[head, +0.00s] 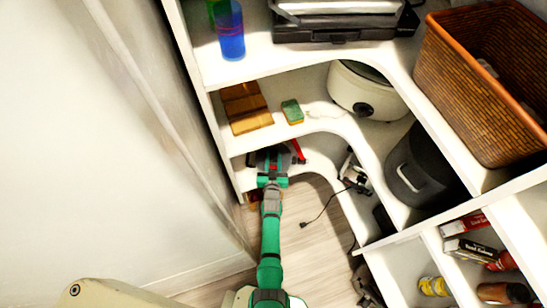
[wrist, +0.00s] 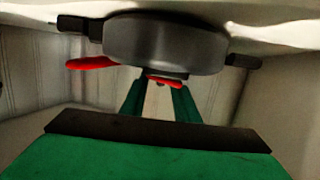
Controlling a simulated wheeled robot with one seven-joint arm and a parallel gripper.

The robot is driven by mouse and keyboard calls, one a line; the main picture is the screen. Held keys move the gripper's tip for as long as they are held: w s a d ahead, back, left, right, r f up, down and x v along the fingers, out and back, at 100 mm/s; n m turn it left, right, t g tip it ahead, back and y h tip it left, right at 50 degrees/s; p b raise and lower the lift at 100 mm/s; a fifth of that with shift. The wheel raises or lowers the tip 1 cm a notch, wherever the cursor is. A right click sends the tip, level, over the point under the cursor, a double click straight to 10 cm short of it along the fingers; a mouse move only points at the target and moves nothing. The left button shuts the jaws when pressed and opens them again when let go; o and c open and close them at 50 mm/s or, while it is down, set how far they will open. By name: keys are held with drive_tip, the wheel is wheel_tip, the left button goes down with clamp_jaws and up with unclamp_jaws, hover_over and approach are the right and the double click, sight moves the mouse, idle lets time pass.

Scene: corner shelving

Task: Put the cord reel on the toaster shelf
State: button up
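In the wrist view, a dark grey, drum-like thing (wrist: 166,43) with black end pieces and red parts lies just past my fingertips; it may be the cord reel, but I cannot tell for sure. My gripper (wrist: 158,87) has its two green fingers apart, with a small red part at the tips between them. In the head view my gripper (head: 270,158) reaches into the lower left shelf, beside black and red parts it partly hides. A black and silver appliance (head: 340,22), perhaps the toaster, stands on the top shelf.
A blue cup (head: 230,30) stands left on the top shelf. The middle shelf holds a brown box (head: 247,107), a sponge (head: 292,111) and a white cooker (head: 366,92). A small device (head: 353,172) with a trailing cord is to the right. A wicker basket (head: 470,95) is at right.

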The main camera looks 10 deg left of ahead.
drive_tip(key=shift+r, duration=0.15)
drive_tip(key=s+d+r+h, duration=0.1)
drive_tip(key=s+d+r, duration=0.25)
drive_tip(key=s, duration=0.65)
drive_tip(key=s+d+r+m, duration=0.1)
drive_tip(key=s+d+r, duration=0.3)
drive_tip(key=s, duration=0.6)
drive_tip(key=s+d+r+h, duration=0.15)
drive_tip(key=s+r, duration=0.35)
drive_tip(key=s, duration=0.5)
drive_tip(key=s+d+r, duration=0.2)
drive_tip(key=s+r, duration=0.4)
drive_tip(key=r, duration=0.3)
drive_tip(key=s+d+r+m, duration=0.1)
drive_tip(key=s+d+r, duration=0.2)
drive_tip(key=s+r, duration=0.3)
drive_tip(key=shift+s+r+h, duration=0.2)
drive_tip(key=shift+r+h, duration=0.15)
drive_tip(key=shift+r, duration=1.85)
